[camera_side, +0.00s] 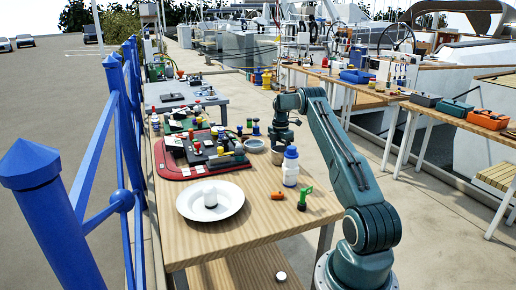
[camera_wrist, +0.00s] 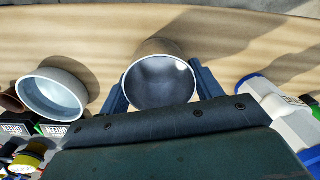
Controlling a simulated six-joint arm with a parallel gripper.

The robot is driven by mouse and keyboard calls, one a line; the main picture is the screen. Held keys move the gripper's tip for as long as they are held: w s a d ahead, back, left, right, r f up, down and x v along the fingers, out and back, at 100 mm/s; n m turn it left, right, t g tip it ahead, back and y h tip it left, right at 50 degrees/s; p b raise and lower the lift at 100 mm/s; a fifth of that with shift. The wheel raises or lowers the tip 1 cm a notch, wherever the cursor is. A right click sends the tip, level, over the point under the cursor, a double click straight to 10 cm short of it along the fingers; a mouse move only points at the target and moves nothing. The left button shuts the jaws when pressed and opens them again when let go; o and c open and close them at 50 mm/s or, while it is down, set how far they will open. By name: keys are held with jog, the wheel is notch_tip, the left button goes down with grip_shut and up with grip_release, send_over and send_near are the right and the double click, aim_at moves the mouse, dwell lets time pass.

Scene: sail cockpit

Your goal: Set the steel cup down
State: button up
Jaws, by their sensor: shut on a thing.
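The steel cup (camera_wrist: 160,80) sits between the two fingers of my gripper (camera_wrist: 160,88) in the wrist view. Its round open mouth faces the camera and its inside looks empty. My gripper is shut on the cup's sides. In the side view my gripper (camera_side: 279,144) points down at the table's right edge, and the cup (camera_side: 277,158) shows small below it. I cannot tell whether the cup's base touches the wooden table (camera_side: 225,240).
A metal bowl (camera_wrist: 52,92) stands left of the cup, and a white-and-blue bottle (camera_wrist: 288,110) to its right. A white plate (camera_side: 228,207) holds a small white object. An orange item (camera_side: 278,196) and a green item (camera_side: 304,199) lie nearer. A red-rimmed board (camera_side: 180,173) is crowded.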

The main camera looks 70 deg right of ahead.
jog(key=shift+f, duration=0.1)
jog(key=o, duration=1.2)
notch_tip(320, 180, up, 12)
jog(key=shift+w+r, duration=0.15)
dwell(0.4)
